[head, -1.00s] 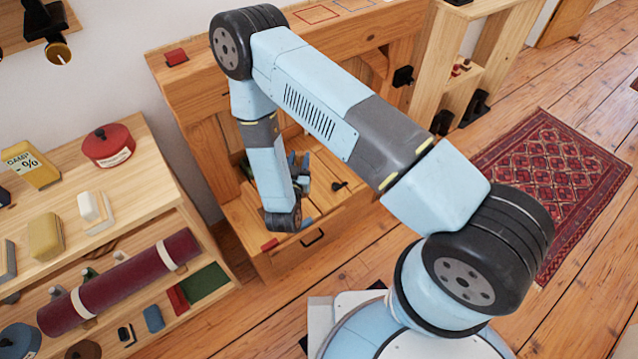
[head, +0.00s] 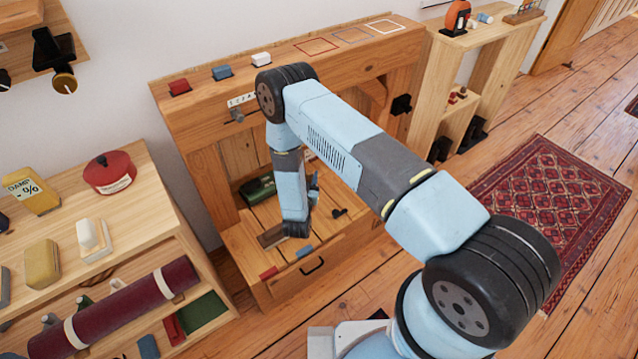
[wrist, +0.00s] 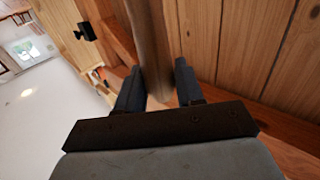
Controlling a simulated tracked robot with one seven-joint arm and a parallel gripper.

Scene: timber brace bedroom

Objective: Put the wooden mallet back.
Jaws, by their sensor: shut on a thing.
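A round wooden bar (wrist: 148,35), which looks like the handle of the wooden mallet, runs between the two dark fingers in the wrist view. My gripper (wrist: 159,68) is shut on it. The mallet's head is not seen in the wrist view. In the head view my arm hides the held mallet and most of the gripper, which is inside the wooden bench (head: 172,112) above its lower shelf. Behind the bar, vertical wood planks (wrist: 245,45) fill the right of the wrist view.
The bench top carries a red block (head: 179,87), a blue block (head: 222,72), a white block (head: 261,59) and coloured outlines (head: 316,46). A peg (head: 237,116) juts from its front. A green object (head: 258,188) lies inside. A black bracket (head: 401,104) is on the right side.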

